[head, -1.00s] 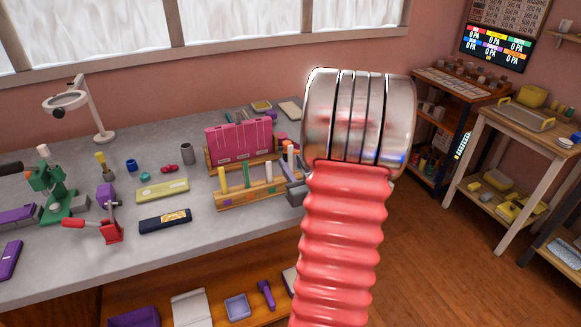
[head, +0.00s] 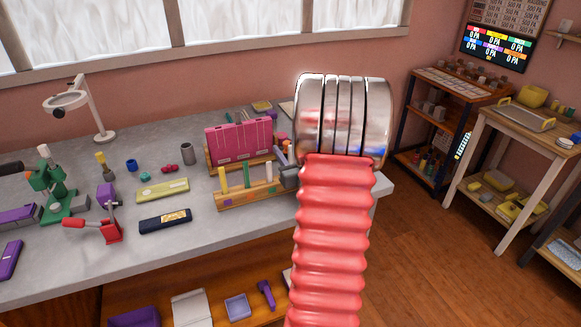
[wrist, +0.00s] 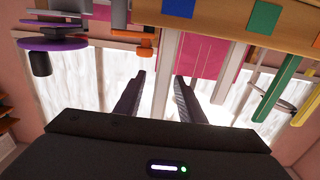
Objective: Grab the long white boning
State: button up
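A long white boning (wrist: 163,80) shows in the wrist view as a pale upright strip between the two fingers of my gripper (wrist: 158,97). The fingers are apart, with a gap visible on each side of the strip. A shorter white boning (wrist: 229,72) stands beside it, outside the fingers; it also shows in the head view (head: 269,172). The wooden rack (head: 235,201) holds these along with a green boning (head: 246,175) and a yellow boning (head: 223,178). In the head view my arm and gripper cover the rack's right end, and the long boning is mostly hidden there.
A pink case (head: 238,141) stands on a wooden holder just behind the rack. A dark blue case (head: 165,219) and a yellow-green case (head: 163,191) lie to the left. A red clamp (head: 108,228) and a white magnifier lamp (head: 95,110) stand farther left on the grey table (head: 60,258).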

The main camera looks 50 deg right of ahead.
jog(key=shift+w+d, duration=0.2)
jog(key=shift+w, duration=0.15)
jog(key=shift+c, duration=0.2)
grip_shut()
dwell(0.4)
